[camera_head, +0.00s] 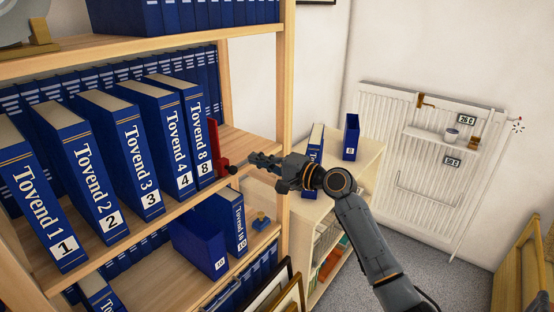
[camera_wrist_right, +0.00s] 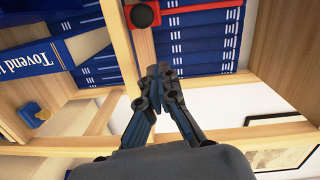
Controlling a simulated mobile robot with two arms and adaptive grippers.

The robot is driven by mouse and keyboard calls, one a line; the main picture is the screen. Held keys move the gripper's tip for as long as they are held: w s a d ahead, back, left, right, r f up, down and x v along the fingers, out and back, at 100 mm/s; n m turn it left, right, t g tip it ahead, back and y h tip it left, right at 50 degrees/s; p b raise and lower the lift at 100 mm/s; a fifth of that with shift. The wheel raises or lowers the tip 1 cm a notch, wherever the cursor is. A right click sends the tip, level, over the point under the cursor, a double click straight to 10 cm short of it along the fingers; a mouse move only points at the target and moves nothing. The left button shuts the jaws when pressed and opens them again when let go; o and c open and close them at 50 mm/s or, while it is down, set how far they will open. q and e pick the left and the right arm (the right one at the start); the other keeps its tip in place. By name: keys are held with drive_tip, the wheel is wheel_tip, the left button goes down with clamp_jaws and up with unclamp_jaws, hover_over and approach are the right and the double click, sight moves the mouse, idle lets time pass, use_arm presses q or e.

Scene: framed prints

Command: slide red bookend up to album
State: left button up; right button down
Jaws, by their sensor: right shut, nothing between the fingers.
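The red bookend (camera_head: 214,147) stands upright on the middle shelf, right beside the blue album "Tovend 8" (camera_head: 196,118). I cannot tell whether a thin gap is left between them. A dark round knob (camera_head: 232,169) is on the bookend's near side. My right gripper (camera_head: 252,161) is shut and empty, just right of the knob near the shelf's front edge. In the right wrist view the red bookend (camera_wrist_right: 129,4) shows at the top edge with its knob, apart from the closed fingertips (camera_wrist_right: 158,72). My left gripper is not in view.
Blue albums "Tovend 1" (camera_head: 41,205) to "Tovend 4" lean in a row to the left. A lower shelf (camera_head: 170,280) holds more albums. A low cabinet (camera_head: 360,170) and a white radiator (camera_head: 400,180) are at right.

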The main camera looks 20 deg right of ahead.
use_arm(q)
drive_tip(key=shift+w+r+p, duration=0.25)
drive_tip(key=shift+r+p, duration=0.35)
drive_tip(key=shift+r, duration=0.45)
use_arm(e)
drive_tip(key=a, duration=0.1)
drive_tip(key=s+a, duration=0.2)
drive_tip(key=shift+f, duration=0.35)
drive_tip(key=shift+w, duration=0.1)
drive_tip(key=shift+a, duration=0.1)
